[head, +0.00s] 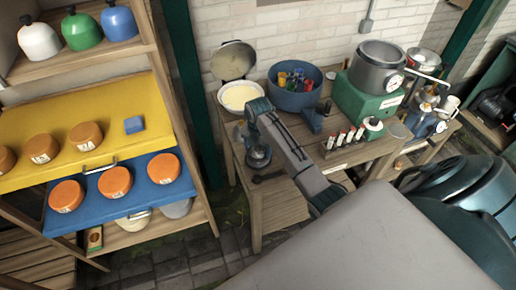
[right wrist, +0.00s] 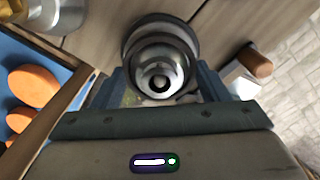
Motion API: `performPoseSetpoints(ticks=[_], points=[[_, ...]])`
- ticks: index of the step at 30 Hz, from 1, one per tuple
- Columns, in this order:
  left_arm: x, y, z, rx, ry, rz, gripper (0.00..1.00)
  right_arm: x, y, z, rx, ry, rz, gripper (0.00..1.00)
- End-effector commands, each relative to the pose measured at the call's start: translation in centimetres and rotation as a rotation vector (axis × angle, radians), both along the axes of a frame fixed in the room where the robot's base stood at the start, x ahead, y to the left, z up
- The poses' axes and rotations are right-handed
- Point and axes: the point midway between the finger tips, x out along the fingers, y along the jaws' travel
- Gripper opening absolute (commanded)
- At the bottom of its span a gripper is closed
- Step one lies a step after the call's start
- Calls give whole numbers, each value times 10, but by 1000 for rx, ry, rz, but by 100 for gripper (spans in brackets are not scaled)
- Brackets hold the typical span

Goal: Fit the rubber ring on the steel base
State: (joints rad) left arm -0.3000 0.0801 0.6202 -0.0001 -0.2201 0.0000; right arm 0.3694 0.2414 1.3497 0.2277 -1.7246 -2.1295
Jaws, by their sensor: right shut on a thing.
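My right gripper (head: 257,150) is over the left front part of the wooden bench. It is shut on a round steel piece (right wrist: 160,70) with a dark outer rim, seen end-on between the two fingers in the right wrist view. In the head view this piece (head: 258,159) is small and dark, at or just above the bench top; I cannot tell whether it touches. I cannot tell for certain whether it is the steel base, and no separate rubber ring can be made out. My left gripper is not in view.
Behind are a cream bowl (head: 240,96), a blue tub (head: 294,98) and a green machine with a steel pot (head: 378,68). A rack of small bottles (head: 345,141) stands to the right. At left, a shelf has yellow (head: 70,119) and blue (head: 134,202) trays with orange rounds.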

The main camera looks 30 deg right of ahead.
Motion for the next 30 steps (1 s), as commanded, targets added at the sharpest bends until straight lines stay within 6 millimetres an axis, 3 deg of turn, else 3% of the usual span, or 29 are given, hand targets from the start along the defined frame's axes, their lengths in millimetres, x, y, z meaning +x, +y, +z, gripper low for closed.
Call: performPoseSetpoints(ticks=[14, 15, 18, 24, 25, 30], points=[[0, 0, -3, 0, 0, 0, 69, 0, 0, -12, 0, 1, 0, 47], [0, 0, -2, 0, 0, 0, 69, 0, 0, -11, 0, 1, 0, 76], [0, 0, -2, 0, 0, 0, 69, 0, 0, -11, 0, 1, 0, 94], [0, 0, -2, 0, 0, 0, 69, 0, 0, -11, 0, 0, 0, 94], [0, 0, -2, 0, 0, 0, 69, 0, 0, -11, 0, 0, 0, 99], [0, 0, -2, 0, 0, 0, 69, 0, 0, -11, 0, 0, 0, 100]])
